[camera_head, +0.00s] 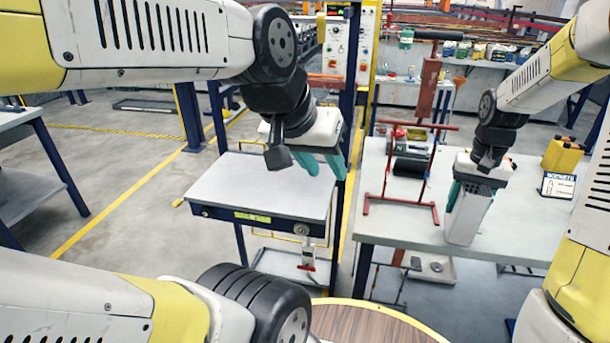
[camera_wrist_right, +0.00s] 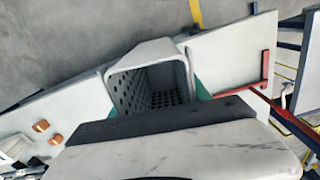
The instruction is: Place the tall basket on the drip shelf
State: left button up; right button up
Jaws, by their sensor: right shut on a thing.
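The tall basket (camera_head: 468,218) is a grey, deep bin with perforated walls, upright at the front of the right-hand table. My right gripper (camera_head: 472,192) is shut on it near its top, with teal fingers at its sides. The right wrist view looks into the open, empty basket (camera_wrist_right: 153,85). I cannot tell whether its base touches the table. My left gripper (camera_head: 322,166) is open and empty above the grey-topped left table (camera_head: 260,190). A low shelf (camera_head: 283,267) shows under that table, and a pale tray (camera_head: 432,266) under the right one. I cannot tell which is the drip shelf.
The right-hand table (camera_head: 385,228) carries a red metal stand (camera_head: 407,204), a dark roll (camera_head: 410,167), a yellow canister (camera_head: 563,155) and a small sign (camera_head: 558,186). A dark blue post stands between the tables. A round wooden top (camera_head: 370,325) is at the bottom.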

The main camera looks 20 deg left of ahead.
aim_at(262, 186)
jog(key=k+j+u, duration=0.1)
jog(key=u, duration=0.25)
jog(key=j+u, duration=0.15)
jog(key=u, duration=0.25)
